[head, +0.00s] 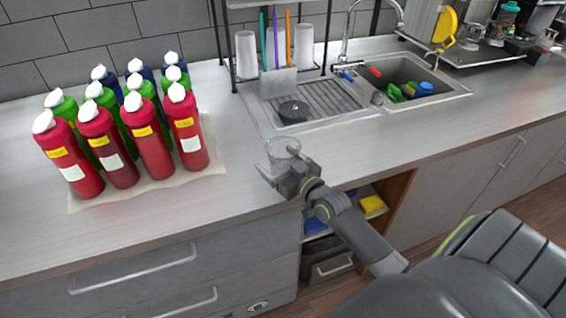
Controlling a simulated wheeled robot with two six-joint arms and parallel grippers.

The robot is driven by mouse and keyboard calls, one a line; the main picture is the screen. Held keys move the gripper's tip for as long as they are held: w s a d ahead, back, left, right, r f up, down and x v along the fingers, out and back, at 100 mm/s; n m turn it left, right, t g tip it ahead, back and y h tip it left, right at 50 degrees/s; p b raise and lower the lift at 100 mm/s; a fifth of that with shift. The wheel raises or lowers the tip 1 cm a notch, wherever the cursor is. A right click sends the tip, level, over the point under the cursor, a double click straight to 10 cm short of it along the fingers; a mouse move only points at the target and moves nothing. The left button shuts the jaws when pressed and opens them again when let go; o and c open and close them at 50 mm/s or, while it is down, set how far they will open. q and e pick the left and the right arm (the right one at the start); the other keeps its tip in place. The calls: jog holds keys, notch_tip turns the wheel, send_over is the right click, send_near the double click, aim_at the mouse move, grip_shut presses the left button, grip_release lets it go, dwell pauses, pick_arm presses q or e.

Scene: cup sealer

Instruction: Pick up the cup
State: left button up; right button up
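A clear, see-through cup (286,147) is near the front edge of the grey counter, left of the sink. My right gripper (272,162), on the arm coming in from the lower right, is at the cup. Its fingers are spread apart at the cup's near left side, and the gripper body hides the cup's lower part. I cannot tell whether the fingers press on the cup or whether its base rests on the counter. My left gripper is not in view.
Several red, green and blue bottles (120,150) with white caps stand on a mat at the left. A sink (420,80) and drainer (325,97) lie behind the cup, with a rack holding cups above. The counter (240,185) between bottles and gripper is clear.

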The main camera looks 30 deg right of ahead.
jog(key=shift+c, duration=0.2)
jog(key=c, duration=1)
jog(key=shift+r, duration=0.1)
